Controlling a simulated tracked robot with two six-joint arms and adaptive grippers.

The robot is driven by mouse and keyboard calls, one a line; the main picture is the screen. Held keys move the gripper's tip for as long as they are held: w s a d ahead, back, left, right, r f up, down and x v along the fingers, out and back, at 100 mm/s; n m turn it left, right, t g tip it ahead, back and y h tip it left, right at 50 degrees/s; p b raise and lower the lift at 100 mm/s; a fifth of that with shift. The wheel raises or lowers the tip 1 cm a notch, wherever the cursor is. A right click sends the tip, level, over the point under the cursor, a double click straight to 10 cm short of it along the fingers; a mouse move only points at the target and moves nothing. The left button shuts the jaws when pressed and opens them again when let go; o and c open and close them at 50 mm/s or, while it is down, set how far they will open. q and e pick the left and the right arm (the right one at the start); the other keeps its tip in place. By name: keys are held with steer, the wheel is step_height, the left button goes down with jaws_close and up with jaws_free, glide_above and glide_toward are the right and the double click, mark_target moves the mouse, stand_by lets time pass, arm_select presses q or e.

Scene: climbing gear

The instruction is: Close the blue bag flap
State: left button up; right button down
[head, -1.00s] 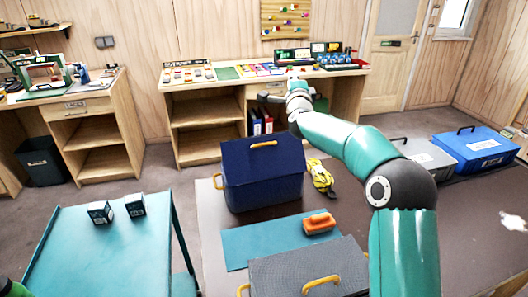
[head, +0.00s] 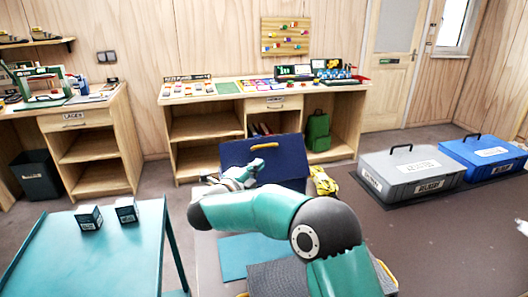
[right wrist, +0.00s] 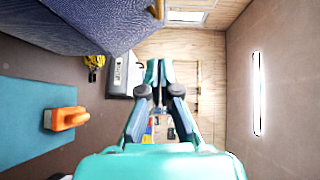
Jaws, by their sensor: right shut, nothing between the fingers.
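The blue bag (head: 285,165) stands on the floor mat in the middle of the head view, with a yellow handle (head: 264,147) on its dark blue flap. My right arm covers its lower front, and I cannot tell how far the flap is open. My right gripper (head: 245,172) is in front of the bag at its left part, shut and empty; contact is unclear. In the right wrist view the shut fingertips (right wrist: 158,63) are beside the bag's large blue surface (right wrist: 95,22). My left gripper is out of view.
A grey bag (head: 275,282) is in front, partly behind my arm. A teal mat (head: 232,258), an orange brush (right wrist: 65,118) and a yellow bundle (head: 322,181) lie nearby. A teal table (head: 90,265) stands left; grey (head: 412,172) and blue (head: 485,157) cases stand right.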

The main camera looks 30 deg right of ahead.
mark_target(270, 146)
steer(key=p+x, duration=0.1)
steer(key=x, duration=0.2)
steer(key=w+p+x, duration=0.1)
steer(key=x, duration=0.1)
steer(key=a+p+x, duration=0.1)
steer(key=x, duration=0.2)
steer(key=shift+w+d, duration=0.35)
steer(key=shift+w, duration=0.1)
steer(key=shift+w+d+f, duration=0.1)
steer(key=shift+w+d, duration=0.05)
steer(key=shift+w, duration=0.6)
steer(key=shift+d+p, duration=0.1)
steer(key=shift+p, duration=0.25)
